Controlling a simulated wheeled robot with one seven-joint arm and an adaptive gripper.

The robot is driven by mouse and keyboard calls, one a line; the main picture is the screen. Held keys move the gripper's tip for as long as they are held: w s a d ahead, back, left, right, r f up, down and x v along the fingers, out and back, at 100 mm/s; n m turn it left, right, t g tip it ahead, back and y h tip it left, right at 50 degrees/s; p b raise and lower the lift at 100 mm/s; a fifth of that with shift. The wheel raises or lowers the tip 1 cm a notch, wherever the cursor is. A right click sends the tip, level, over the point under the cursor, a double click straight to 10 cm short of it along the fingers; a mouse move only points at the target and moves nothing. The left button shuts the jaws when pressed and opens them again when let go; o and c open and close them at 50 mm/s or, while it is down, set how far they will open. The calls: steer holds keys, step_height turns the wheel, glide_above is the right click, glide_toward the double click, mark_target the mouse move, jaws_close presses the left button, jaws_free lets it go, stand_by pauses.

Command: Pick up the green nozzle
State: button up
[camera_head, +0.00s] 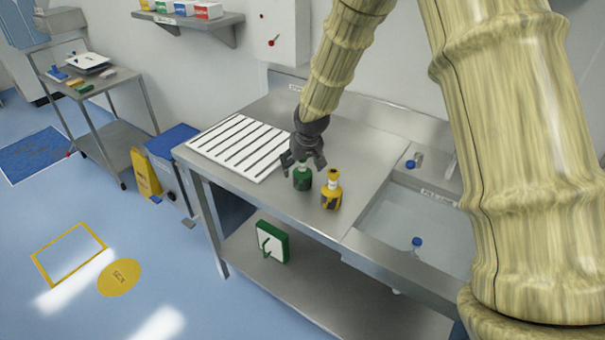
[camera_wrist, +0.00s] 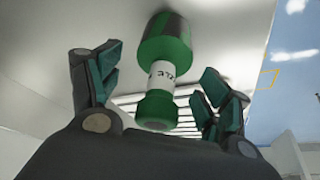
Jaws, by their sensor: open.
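The green nozzle (camera_head: 302,178) stands upright on the steel bench (camera_head: 365,150), with a dark green base. In the wrist view the green nozzle (camera_wrist: 162,75) shows a wide green base, a white labelled neck and a green top. My gripper (camera_head: 303,166) is above the green nozzle, tilted down. In the wrist view my gripper (camera_wrist: 160,85) has its fingers spread apart, one on each side of the nozzle, with gaps between. A yellow nozzle (camera_head: 331,190) stands close to the right of the green one.
A white slotted rack (camera_head: 240,146) lies on the bench to the left. A sink (camera_head: 420,225) with a blue-capped item (camera_head: 416,243) is at the right. Another blue-capped item (camera_head: 413,160) lies by the sink's back edge. The wall is behind the bench.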

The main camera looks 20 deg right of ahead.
steer(key=shift+x, duration=1.3)
steer(key=c, duration=1.2)
